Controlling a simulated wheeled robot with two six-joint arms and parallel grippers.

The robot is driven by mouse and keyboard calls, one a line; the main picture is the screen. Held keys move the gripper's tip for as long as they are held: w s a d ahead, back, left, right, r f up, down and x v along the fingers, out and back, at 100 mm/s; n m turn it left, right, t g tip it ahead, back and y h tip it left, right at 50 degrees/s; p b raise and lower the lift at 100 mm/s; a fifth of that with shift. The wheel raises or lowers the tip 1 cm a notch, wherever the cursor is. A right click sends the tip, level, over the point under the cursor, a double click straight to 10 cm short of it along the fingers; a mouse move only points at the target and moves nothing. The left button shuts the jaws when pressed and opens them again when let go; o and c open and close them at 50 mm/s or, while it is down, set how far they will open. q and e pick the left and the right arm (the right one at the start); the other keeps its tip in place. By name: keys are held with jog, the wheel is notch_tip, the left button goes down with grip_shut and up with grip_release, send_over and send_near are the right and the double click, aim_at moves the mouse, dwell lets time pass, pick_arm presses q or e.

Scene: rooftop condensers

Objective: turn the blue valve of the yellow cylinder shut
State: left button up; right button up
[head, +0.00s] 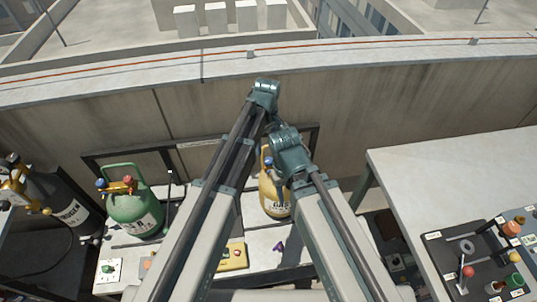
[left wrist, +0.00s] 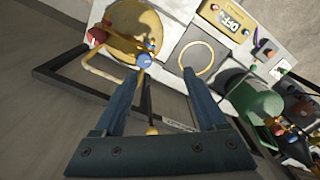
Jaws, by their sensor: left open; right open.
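The yellow cylinder (head: 275,198), lettered GAS, stands on the bench between my arms in the head view; its top is partly hidden. In the left wrist view the cylinder (left wrist: 130,22) is at upper left, with a blue valve (left wrist: 145,61) and a red valve (left wrist: 97,35). A bit of the blue valve (head: 268,161) shows in the head view. My left gripper (left wrist: 163,74) is open and empty; its left fingertip appears just below the blue valve. I cannot tell whether they touch. My right gripper cannot be made out.
A green cylinder (head: 134,212) with red and blue valves and a dark cylinder (head: 68,205) stand to the left. A yellow meter box (head: 234,257) and a small purple item (head: 279,247) lie in front. A wall (head: 420,110) rises behind; a table (head: 440,185) is at right.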

aim_at(268, 160)
pick_arm(q)
jog(key=w+n, duration=0.3)
jog(key=w, duration=0.1)
jog(key=shift+w+d+r, duration=0.1)
jog(key=shift+d+r, duration=0.25)
jog(key=shift+d, duration=0.05)
jog(key=shift+f, duration=0.1)
notch_tip(268, 160, down, 14)
jog(key=b, duration=1.3)
jog(key=shift+r, duration=0.2)
grip_shut()
